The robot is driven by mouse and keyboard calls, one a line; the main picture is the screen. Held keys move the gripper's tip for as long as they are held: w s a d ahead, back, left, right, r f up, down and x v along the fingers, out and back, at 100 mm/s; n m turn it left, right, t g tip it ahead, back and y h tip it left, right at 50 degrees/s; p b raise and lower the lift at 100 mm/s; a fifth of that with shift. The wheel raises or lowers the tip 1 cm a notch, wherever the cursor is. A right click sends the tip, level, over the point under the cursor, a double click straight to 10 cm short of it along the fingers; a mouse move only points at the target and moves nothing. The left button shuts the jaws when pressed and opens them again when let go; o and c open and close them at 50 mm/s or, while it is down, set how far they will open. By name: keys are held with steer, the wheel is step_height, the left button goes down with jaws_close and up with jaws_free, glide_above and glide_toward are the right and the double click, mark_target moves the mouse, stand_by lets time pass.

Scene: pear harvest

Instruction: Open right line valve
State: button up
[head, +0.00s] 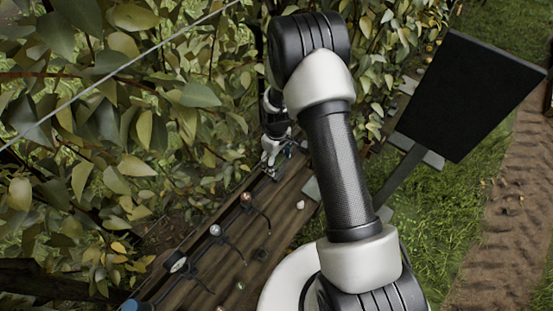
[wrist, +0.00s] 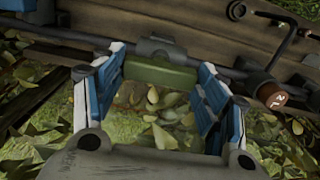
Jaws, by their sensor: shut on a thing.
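The line valve shows in the wrist view as a green bar-shaped handle (wrist: 160,73) on a dark fitting, set on a dark pipe along a wooden beam. My gripper (wrist: 162,66) has its blue-padded fingers at the two ends of this green handle and is shut on it. The handle lies roughly along the pipe in the picture. In the head view my gripper (head: 274,150) is small, at the far end of the wooden beam (head: 215,245), and the valve there is too small to make out.
A brown-capped fitting (wrist: 272,95) with white marking sits right of the handle, below a bent dark rod (wrist: 275,50). Several small knobs and hooks line the beam in the head view. Leaves (head: 130,110) crowd the left. A dark panel (head: 470,95) stands at right over grass.

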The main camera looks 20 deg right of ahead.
mark_target(276, 162)
steer(key=o, duration=1)
steer(key=shift+o, duration=0.2)
step_height(276, 162, up, 12)
steer(key=shift+r, duration=0.1)
stand_by(0.3)
